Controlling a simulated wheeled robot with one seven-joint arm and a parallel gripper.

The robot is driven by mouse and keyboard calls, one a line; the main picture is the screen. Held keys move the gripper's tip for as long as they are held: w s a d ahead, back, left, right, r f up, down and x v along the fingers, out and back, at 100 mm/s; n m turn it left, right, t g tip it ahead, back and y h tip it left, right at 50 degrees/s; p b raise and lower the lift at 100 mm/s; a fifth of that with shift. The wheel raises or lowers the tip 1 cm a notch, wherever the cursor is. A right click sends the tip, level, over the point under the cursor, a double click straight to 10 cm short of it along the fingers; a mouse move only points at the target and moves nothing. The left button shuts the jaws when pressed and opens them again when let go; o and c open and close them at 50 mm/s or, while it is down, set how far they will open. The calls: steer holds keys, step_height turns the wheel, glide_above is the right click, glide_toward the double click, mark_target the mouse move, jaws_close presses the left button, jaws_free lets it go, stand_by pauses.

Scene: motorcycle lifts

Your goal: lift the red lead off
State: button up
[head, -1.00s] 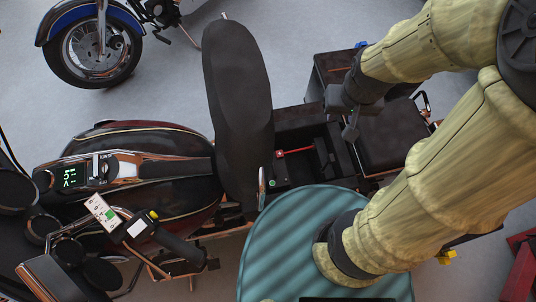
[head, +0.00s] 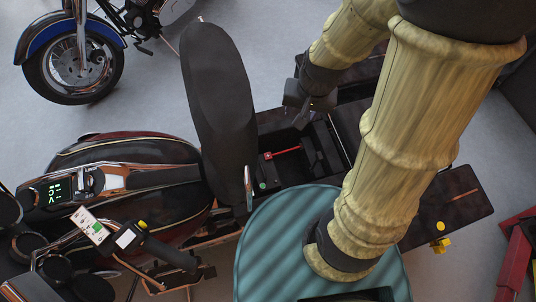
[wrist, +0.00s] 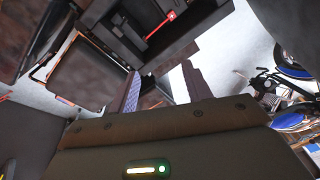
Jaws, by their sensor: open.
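The red lead (head: 283,153) is a short red bar with a square red end at its left, in the dark open compartment (head: 262,123) under the raised seat of the motorcycle. It also shows at the top of the wrist view (wrist: 160,27), its square end at the upper right. My gripper (head: 303,118) is above the compartment's far edge, up and to the right of the lead, apart from it. In the wrist view my gripper (wrist: 160,88) is open and empty, its two fingers pointing toward the compartment. The lead's right end meets a dark block.
The raised black seat (head: 218,100) stands just left of the compartment. A teal round surface (head: 275,240) lies in front. Panniers, one with yellow parts (head: 440,243), are at the right. A blue-fendered motorcycle (head: 72,60) stands at the back left, with grey floor between.

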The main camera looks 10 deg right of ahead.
steer(key=w+a+f+m+b, duration=0.1)
steer(key=w+a+f+m, duration=0.15)
steer(key=f, duration=0.25)
steer(key=w+a+f+m+b, duration=0.1)
steer(key=w+a+f+m, duration=0.1)
steer(key=f+m, duration=0.15)
steer(key=m+g+b, duration=0.1)
steer(key=m+b, duration=0.1)
steer(key=m, duration=0.5)
glide_above(268, 155)
steer(key=s, duration=0.2)
step_height(268, 155, down, 13)
steer(key=shift+d, duration=0.2)
steer(key=shift+f, duration=0.15)
steer(key=f+b, duration=0.5)
steer(key=w+f+b, duration=0.1)
steer(key=f+b, duration=0.4)
steer(key=f, duration=0.1)
steer(key=f+b, duration=0.5)
steer(key=f, duration=0.1)
steer(key=shift+w+a+f, duration=0.1)
steer(key=shift+w+a, duration=0.1)
steer(key=shift+w, duration=0.15)
jaws_close()
